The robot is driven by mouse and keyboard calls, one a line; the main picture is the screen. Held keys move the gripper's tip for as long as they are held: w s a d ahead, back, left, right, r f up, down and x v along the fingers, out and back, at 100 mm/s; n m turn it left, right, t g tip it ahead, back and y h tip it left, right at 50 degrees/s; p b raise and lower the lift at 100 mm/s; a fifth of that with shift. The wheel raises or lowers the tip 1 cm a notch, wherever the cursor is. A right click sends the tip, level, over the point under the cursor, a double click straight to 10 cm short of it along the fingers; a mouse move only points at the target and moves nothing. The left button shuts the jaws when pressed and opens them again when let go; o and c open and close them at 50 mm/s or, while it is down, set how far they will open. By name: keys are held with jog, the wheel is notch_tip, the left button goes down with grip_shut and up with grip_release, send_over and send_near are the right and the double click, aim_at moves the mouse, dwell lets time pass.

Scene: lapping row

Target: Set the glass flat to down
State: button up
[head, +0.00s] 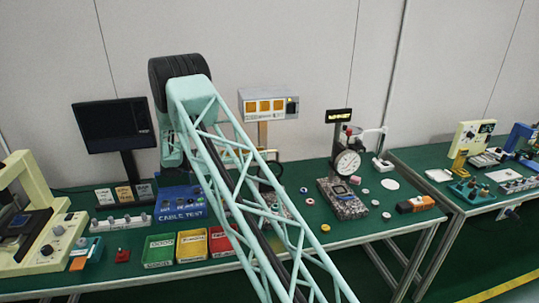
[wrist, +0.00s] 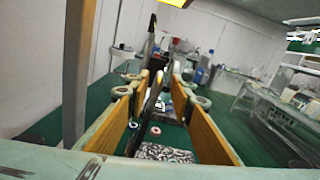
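I cannot identify the glass flat for sure. A pale flat disc (head: 390,184) lies on the green bench right of the dial gauge (head: 347,163), which stands on a speckled stone base (head: 341,208). My gripper is mostly hidden behind my arm in the head view. In the wrist view my gripper (wrist: 160,90) shows two orange-faced fingers standing apart. I see nothing clearly held between them. Through the gap show a dark upright post, a red-and-white ring (wrist: 155,130) and a speckled stone surface (wrist: 165,152).
Small round parts (head: 326,228) lie around the stone base. Green, yellow and red bins (head: 192,245) sit at the front, near a blue cable test box (head: 181,203). An orange-and-dark device (head: 415,204) lies near the right end. A monitor (head: 114,126) stands at the left.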

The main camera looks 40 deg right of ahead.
aim_at(270, 152)
jog(key=shift+b+x, duration=0.35)
jog(key=shift+x, duration=2.05)
jog(key=shift+c, duration=0.7)
grip_shut()
